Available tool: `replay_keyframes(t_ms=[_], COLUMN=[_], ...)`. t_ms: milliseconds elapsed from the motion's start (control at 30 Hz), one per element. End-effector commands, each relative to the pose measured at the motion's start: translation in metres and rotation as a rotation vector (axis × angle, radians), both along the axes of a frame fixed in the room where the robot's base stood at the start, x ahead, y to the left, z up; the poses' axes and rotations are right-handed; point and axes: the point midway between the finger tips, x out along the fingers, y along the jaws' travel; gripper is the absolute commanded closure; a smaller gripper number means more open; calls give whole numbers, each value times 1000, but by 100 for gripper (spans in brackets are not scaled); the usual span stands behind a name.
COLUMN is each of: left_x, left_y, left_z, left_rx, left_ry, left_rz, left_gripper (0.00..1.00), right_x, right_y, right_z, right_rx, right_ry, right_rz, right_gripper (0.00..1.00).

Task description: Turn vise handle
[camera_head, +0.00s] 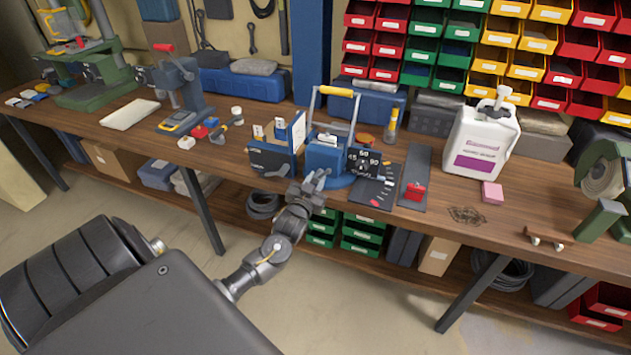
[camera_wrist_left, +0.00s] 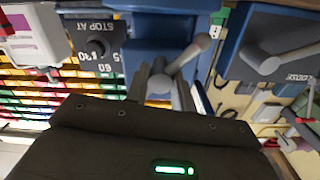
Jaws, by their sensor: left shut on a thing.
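The blue vise (camera_head: 323,157) stands at the front edge of the workbench in the head view. Its body also shows at the top of the left wrist view (camera_wrist_left: 150,45). Its grey handle (camera_wrist_left: 190,56) is a short bar with a rounded end, slanting up to the right in that view. My left gripper (camera_head: 312,183) is at the front of the vise. In the left wrist view its fingers (camera_wrist_left: 162,92) stand on either side of the handle's hub end and are shut on it. The gripper partly hides the handle in the head view. My right gripper is not in view.
A black plate with angle numbers (camera_head: 364,162) is right of the vise. A blue box with a lever (camera_head: 270,158) is close on its left; its lever side shows in the wrist view (camera_wrist_left: 275,45). A white jug (camera_head: 481,140) stands farther right.

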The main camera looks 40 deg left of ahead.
Motion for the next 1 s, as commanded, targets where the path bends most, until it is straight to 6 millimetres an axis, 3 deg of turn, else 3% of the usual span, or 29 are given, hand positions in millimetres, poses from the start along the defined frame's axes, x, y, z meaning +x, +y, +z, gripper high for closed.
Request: replay_keyframes(t_ms=[667,1000], left_x=[0,0], left_y=[0,0], left_z=[1,2], left_rx=[51,257], left_ry=[18,91], left_rz=[0,0], left_gripper=[98,98], right_x=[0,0], right_y=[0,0], right_z=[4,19], right_rx=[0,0], right_ry=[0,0], right_rz=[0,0], right_gripper=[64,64])
